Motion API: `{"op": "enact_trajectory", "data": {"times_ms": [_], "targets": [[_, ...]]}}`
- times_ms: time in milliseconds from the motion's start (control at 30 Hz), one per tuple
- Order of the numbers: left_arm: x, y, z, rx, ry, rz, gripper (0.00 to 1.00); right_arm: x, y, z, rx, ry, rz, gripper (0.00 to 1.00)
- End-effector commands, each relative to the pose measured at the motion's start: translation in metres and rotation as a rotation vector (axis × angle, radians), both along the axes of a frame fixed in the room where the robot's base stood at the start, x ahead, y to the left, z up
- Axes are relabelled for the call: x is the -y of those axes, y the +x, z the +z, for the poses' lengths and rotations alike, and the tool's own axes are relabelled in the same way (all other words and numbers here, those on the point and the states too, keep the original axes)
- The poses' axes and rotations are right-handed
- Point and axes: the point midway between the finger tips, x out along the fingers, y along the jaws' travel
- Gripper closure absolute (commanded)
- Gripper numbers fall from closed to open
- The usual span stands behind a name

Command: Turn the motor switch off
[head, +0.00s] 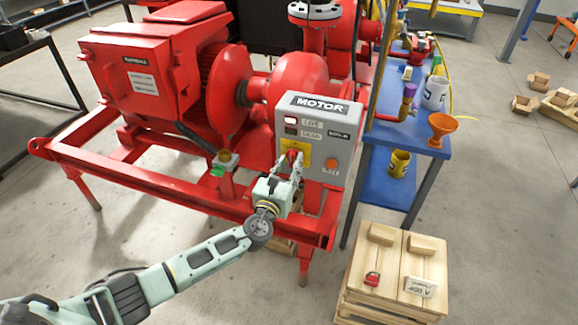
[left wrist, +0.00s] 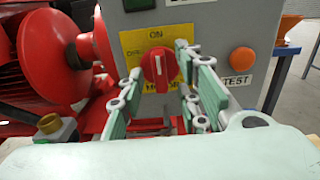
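The grey motor control box (head: 340,125) is labelled MOTOR and stands at the front of the red pump skid. Its red rotary switch (left wrist: 155,70) sits on a yellow plate (left wrist: 127,42) marked ON at the top. The knob's white line stands upright, towards ON. In the head view the switch (head: 292,154) is partly hidden by my gripper. My left gripper (head: 287,166) is in front of the switch. In the left wrist view its fingers (left wrist: 160,72) are spread, one to each side of the knob. I cannot tell whether they touch it. My right gripper is not in view.
An orange TEST button (left wrist: 243,61) is right of the switch. Red skid rails (head: 190,190) run below and left. A blue shelf (head: 425,145) with cups and an orange funnel (head: 442,126) stands right. A wooden crate (head: 355,285) is at the front right.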

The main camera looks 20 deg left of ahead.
Motion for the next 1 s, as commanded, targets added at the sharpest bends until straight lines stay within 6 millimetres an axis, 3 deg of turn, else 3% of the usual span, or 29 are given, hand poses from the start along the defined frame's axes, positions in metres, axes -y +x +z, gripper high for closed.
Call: {"op": "enact_trajectory", "data": {"times_ms": [100,467,1000], "targets": [[0.0002,-0.0002,0.0000,0.000,0.000,-0.001,0.69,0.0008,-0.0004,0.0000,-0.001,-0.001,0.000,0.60],[0.0001,-0.0005,-0.0002,0.000,0.000,0.000,1.00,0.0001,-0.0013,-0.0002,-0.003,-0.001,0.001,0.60],[0.0005,-0.0008,-0.0028,-0.004,-0.074,-0.001,1.00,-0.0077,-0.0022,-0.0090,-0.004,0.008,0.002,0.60]]}}
